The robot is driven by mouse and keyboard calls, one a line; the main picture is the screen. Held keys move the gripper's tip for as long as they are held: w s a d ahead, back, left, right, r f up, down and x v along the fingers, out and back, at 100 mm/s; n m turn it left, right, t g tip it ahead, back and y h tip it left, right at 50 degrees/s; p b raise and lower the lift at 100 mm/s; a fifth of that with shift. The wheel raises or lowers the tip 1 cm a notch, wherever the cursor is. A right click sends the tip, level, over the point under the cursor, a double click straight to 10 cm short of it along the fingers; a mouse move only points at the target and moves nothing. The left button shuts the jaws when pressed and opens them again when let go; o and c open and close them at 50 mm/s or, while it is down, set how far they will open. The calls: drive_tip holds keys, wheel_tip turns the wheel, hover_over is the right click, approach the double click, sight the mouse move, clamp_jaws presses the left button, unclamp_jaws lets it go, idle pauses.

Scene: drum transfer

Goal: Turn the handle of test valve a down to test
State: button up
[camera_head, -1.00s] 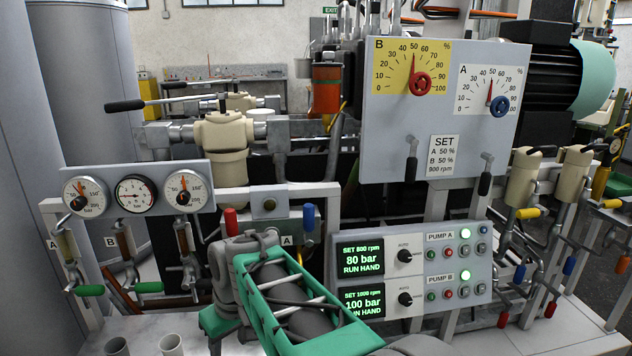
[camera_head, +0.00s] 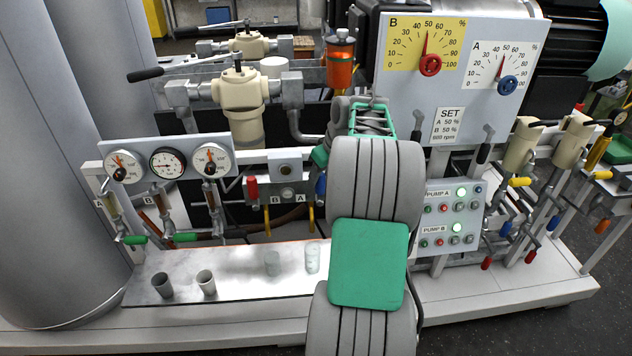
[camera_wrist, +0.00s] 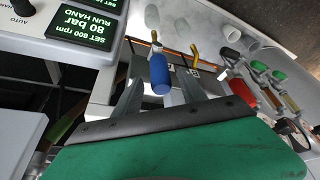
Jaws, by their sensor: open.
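A blue handle (camera_head: 320,185) stands upright beside the small plate marked A (camera_head: 300,197), partly covered by my arm in the head view. In the wrist view the blue handle (camera_wrist: 160,75) lies in the gap between the two fingers of my gripper (camera_wrist: 159,84). My gripper is open; I cannot tell whether either finger touches the handle. In the head view my arm hides the fingers. A red handle (camera_head: 251,187) stands upright by the plate marked B (camera_head: 275,200). Yellow spouts or levers (camera_head: 311,219) hang below the plates.
Gauges (camera_head: 168,163) and green-handled valves (camera_head: 134,240) stand left. Grey cups (camera_head: 206,282) and clear glasses (camera_head: 272,263) stand on the light tray (camera_head: 235,287) below.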

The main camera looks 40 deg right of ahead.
sight(318, 183)
drive_tip(key=x, duration=0.4)
drive_tip(key=shift+f, duration=0.15)
drive_tip(key=shift+c, duration=0.6)
clamp_jaws()
idle(0.6)
